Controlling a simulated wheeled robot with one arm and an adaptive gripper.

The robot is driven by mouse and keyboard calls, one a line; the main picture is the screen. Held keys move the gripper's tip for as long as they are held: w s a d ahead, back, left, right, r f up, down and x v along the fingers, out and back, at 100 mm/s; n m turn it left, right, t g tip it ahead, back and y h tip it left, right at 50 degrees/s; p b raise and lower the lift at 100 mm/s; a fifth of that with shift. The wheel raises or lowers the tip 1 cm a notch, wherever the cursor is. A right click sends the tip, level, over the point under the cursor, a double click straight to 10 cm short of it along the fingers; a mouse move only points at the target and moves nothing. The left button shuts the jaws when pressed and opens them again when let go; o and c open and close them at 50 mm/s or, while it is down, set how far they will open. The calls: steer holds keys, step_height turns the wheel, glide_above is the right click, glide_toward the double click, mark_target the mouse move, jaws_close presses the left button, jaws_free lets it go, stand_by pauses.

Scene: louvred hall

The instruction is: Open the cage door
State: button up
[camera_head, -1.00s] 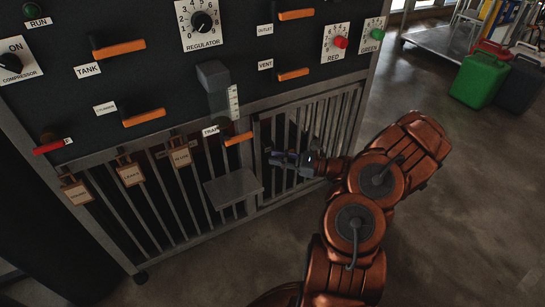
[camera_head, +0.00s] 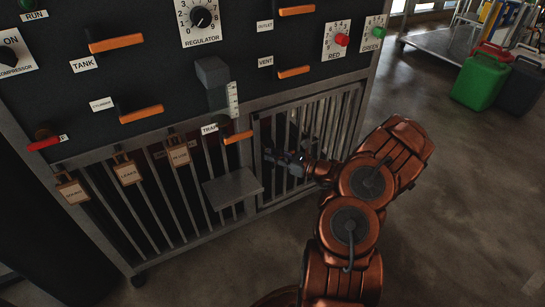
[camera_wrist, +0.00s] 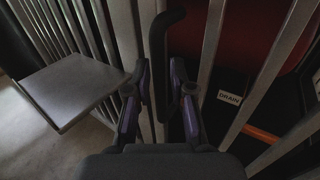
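The cage door (camera_head: 336,110) is a grey barred panel at the lower right of the dark control cabinet, and it looks shut. In the wrist view its black handle (camera_wrist: 157,50) stands upright, with its top bent to the right. My gripper (camera_head: 268,156) is at the left edge of the door. In the wrist view my gripper (camera_wrist: 157,82) is open, with one finger on each side of the handle and gaps visible. The lower end of the handle is partly hidden near the gripper.
A small grey shelf (camera_head: 232,188) juts out just left of the door. Hanging tags (camera_head: 127,172) and orange levers (camera_head: 239,137) are on the cabinet. A DRAIN label (camera_wrist: 230,98) shows behind the bars. A green can (camera_head: 480,80) stands far right. The floor right of my arm is clear.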

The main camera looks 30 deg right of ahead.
steer(key=shift+w, duration=0.1)
jaws_close()
stand_by(0.4)
